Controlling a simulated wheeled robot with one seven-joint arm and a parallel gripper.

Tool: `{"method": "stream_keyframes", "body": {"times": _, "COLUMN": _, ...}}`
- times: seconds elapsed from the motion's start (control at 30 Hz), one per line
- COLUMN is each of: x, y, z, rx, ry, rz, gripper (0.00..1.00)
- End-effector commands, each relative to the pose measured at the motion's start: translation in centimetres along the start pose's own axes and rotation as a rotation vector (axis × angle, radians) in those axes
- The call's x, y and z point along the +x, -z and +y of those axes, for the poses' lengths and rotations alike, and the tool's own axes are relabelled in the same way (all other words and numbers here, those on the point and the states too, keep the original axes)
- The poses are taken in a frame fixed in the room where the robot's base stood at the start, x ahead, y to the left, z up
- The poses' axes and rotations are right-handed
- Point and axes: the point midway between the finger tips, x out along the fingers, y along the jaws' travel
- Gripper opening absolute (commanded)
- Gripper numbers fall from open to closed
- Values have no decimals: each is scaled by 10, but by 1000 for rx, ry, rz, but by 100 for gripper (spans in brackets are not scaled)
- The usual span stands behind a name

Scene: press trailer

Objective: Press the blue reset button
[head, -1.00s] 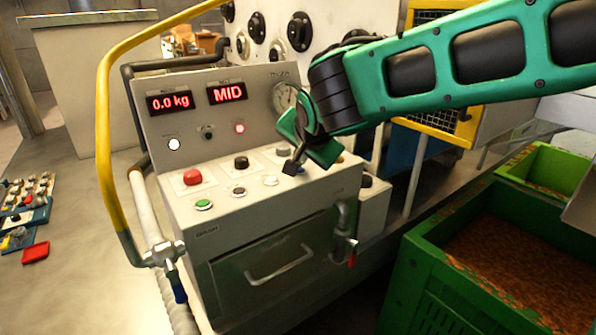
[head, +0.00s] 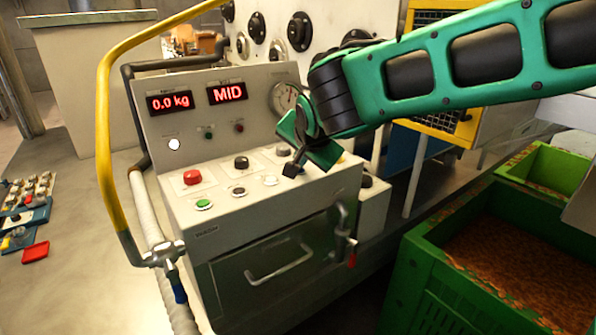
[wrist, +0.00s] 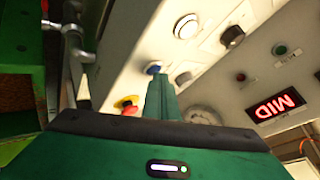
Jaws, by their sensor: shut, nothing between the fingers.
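The blue button (wrist: 155,69) shows in the wrist view on the pale control panel, just beyond the tips of my gripper (wrist: 160,84). The fingers partly cover its near side. In the head view my gripper (head: 291,170) points down at the right part of the sloping panel (head: 225,222), and its dark fingertips hide the blue button. The fingers are shut with nothing between them. The tips are at or very close to the button; I cannot tell whether they touch it.
A red button (head: 192,177), a black knob (head: 241,163) and a green button (head: 203,204) sit to the left. A red-and-yellow button (wrist: 127,103) is beside my fingers. The displays (head: 228,92) read 0.0 kg and MID. A green crate (head: 420,275) stands at right.

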Motion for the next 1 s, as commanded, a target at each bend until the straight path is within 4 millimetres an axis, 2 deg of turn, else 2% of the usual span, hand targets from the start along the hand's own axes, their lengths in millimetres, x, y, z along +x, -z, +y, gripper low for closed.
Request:
{"method": "stream_keyframes", "body": {"times": 0.3, "x": -9, "y": 6, "z": -7, "rx": 0, "ry": 0, "rz": 0, "gripper": 0}}
{"method": "stream_keyframes", "body": {"times": 0.67, "x": -11, "y": 8, "z": -8, "rx": 1, "ry": 1, "rz": 0, "gripper": 0}}
{"method": "stream_keyframes", "body": {"times": 1.0, "x": -30, "y": 22, "z": -22, "rx": 1, "ry": 2, "rz": 0, "gripper": 0}}
